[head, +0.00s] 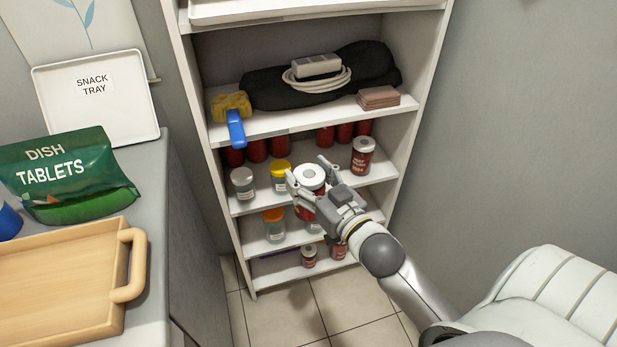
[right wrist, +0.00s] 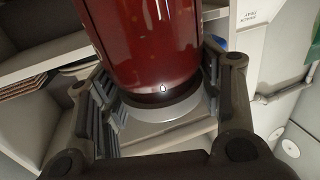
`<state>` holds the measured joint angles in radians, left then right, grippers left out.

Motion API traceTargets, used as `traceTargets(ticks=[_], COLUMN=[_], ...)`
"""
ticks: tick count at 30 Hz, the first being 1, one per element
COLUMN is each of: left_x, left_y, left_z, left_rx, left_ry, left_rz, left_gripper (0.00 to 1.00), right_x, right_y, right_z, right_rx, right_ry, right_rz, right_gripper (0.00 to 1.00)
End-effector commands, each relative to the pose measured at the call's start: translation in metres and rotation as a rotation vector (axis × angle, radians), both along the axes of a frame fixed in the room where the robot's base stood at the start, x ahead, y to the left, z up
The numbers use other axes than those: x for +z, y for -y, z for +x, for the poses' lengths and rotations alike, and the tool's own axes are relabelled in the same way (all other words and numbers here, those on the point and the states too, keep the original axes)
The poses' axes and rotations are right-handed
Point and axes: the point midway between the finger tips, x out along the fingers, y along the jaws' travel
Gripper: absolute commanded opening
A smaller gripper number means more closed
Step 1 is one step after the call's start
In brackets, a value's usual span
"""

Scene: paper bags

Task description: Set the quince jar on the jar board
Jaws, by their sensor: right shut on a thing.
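My right gripper (head: 322,178) is shut on a dark red jar with a white lid (head: 309,174), in front of the shelf unit's lower shelves. In the right wrist view the glossy red jar (right wrist: 150,42) sits between the two fingers, its pale lid end toward the palm. I cannot read its label, so I cannot confirm that it is the quince jar. I cannot make out a jar board in either view. My left gripper is not in view.
The shelf holds a grey-lidded jar (head: 242,183), a yellow-lidded jar (head: 281,177), an orange-lidded jar (head: 274,226) and a red white-lidded jar (head: 362,156). Red cans (head: 256,150) stand behind. A wooden tray (head: 60,285) and green pouch (head: 68,172) are on the left counter.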

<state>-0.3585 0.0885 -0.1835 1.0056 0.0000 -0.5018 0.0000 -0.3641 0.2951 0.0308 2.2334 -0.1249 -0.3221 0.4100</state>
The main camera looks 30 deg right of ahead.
Motion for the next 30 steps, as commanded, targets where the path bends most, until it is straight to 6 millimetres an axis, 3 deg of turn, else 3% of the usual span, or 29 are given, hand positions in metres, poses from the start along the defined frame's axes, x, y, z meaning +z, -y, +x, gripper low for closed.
traceTargets(ticks=[1, 3, 13, 21, 30], left_x=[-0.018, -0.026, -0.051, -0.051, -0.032], left_y=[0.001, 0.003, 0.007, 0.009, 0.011], left_z=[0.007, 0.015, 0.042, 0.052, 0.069], left_rx=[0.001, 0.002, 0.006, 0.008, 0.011], left_ry=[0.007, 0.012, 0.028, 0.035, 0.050], left_rz=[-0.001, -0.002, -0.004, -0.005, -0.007], left_gripper=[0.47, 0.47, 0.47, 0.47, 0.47], right_x=[-0.013, -0.019, -0.024, -0.020, -0.041], right_y=[0.010, 0.023, 0.080, 0.099, 0.130], right_z=[0.011, 0.024, 0.070, 0.083, 0.121], right_rx=[-0.002, -0.011, -0.057, -0.074, -0.076], right_ry=[0.013, 0.012, 0.020, 0.021, 0.020], right_rz=[-0.008, -0.011, -0.009, -0.006, -0.007], right_gripper=[0.00, 0.00, 0.00, 0.00, 0.00])
